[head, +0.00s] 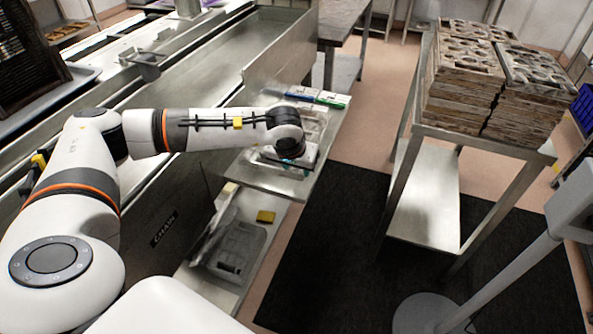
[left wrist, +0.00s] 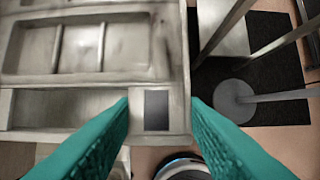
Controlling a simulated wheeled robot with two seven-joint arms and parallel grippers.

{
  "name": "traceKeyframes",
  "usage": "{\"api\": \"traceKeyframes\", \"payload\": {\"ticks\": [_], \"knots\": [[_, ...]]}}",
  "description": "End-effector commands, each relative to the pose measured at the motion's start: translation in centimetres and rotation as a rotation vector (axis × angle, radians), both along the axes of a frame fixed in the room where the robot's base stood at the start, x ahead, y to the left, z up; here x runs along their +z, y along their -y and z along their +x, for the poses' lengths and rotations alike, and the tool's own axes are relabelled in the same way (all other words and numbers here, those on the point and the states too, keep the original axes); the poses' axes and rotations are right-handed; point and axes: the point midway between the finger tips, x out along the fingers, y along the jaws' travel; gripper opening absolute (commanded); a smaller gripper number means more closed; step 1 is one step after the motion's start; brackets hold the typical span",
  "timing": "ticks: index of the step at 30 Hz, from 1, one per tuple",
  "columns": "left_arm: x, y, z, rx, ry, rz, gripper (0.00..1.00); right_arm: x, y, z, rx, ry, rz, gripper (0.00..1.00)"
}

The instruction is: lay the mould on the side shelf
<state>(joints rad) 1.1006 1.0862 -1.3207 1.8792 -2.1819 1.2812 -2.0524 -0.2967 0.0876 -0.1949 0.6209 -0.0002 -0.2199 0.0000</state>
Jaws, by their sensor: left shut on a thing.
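The mould (left wrist: 80,80) is a grey, shallow tray with several compartments, filling the upper left of the left wrist view. My left gripper (left wrist: 160,102) has its teal fingers on either side of the mould's end tab, which has a dark rectangle. In the head view, the left gripper (head: 290,163) points down at the side shelf (head: 265,182), a steel ledge beside the long steel counter. The mould (head: 314,118) shows there only partly, behind my wrist, over the shelf. I cannot tell whether it touches the shelf. My right gripper is not in view.
Blue (head: 301,92) and green (head: 332,99) boxes lie at the shelf's far end. A lower shelf holds grey trays (head: 235,247) and a yellow block (head: 265,217). A table (head: 500,146) with stacked moulds stands right. A black mat (head: 335,235) lies between.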

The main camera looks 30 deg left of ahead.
Motion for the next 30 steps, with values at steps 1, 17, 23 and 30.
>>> {"api": "traceKeyframes", "payload": {"ticks": [1,17,23,30], "knots": [[-0.2,0.0,0.0,0.0,0.001,0.001,0.07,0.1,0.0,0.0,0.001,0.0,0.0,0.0],[-3.9,0.0,-0.1,0.0,0.0,0.001,0.48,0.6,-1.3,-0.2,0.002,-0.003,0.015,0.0],[-3.8,0.0,-0.1,0.0,0.0,0.001,0.6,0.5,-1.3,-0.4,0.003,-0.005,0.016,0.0],[-3.4,0.0,-0.2,0.001,0.0,0.001,0.6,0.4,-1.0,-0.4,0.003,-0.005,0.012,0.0]]}}
